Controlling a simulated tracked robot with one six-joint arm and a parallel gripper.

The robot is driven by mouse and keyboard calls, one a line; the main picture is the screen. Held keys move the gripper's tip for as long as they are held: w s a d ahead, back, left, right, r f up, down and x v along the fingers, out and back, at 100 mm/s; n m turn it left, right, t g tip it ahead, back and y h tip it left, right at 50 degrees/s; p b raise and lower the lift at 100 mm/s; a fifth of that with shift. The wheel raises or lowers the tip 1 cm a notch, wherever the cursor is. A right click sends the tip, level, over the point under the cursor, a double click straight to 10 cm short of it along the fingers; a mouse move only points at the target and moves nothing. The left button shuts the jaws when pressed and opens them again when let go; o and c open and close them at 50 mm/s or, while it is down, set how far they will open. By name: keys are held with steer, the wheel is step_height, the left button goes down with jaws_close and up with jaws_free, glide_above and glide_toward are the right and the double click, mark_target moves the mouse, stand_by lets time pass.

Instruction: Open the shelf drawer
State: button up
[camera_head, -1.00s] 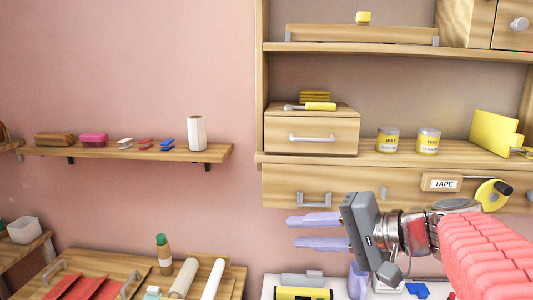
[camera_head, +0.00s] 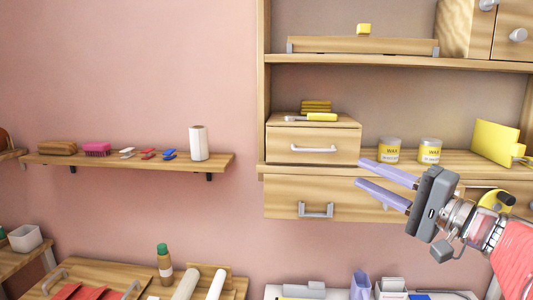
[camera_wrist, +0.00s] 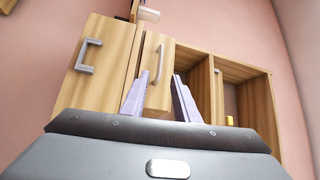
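A small wooden drawer box (camera_head: 285,145) stands on the shelf, its front shut as far as I can see, with a pale bar handle (camera_head: 313,149). Its front and handle (camera_wrist: 158,62) also show in the wrist view, beyond the fingers. A wider drawer (camera_head: 285,190) lies below the shelf board, with a square grey handle (camera_head: 316,210) that also shows at the left of the wrist view (camera_wrist: 88,57). My gripper (camera_head: 360,173) is open and empty, its lilac fingers apart, to the right of and a little below the small drawer's handle. It touches neither handle visibly.
The wall left of the cabinet is clear above the side shelf (camera_head: 120,162).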

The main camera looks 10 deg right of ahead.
glide_toward(321, 155)
steer(key=shift+w+a+r, duration=0.5)
steer(key=shift+w+a, duration=0.2)
steer(key=shift+a, duration=0.45)
steer(key=shift+w+a+r, duration=0.55)
steer(key=shift+w+a, duration=0.2)
steer(key=shift+a, duration=0.4)
steer(key=shift+w+a+r, duration=0.5)
steer(key=shift+w+a, duration=0.2)
steer(key=shift+a, duration=0.45)
steer(key=shift+c, duration=0.7)
jaws_close()
steer(key=shift+f, duration=0.1)
